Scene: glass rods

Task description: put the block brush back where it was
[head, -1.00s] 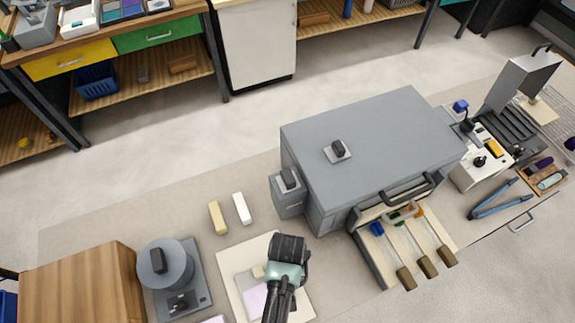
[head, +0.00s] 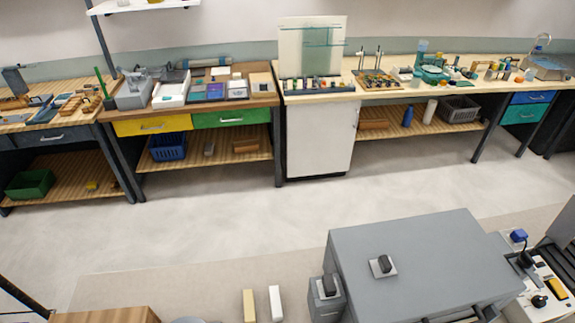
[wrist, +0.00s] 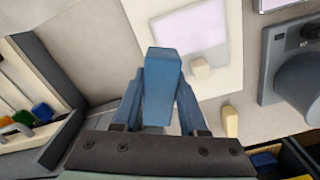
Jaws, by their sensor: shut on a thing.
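My gripper (wrist: 160,108) shows in the wrist view, its two blue-grey fingers closed on a blue-grey block-shaped thing, seemingly the block brush (wrist: 163,72). Its underside and any bristles are hidden. It is held above the bench, beside a pale board (wrist: 222,88) bearing a lilac sheet (wrist: 190,22). The gripper is out of the head view.
A cream bar (head: 249,306) and a white bar (head: 275,303) lie left of the large grey cabinet (head: 430,255). Shelved benches line the far wall.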

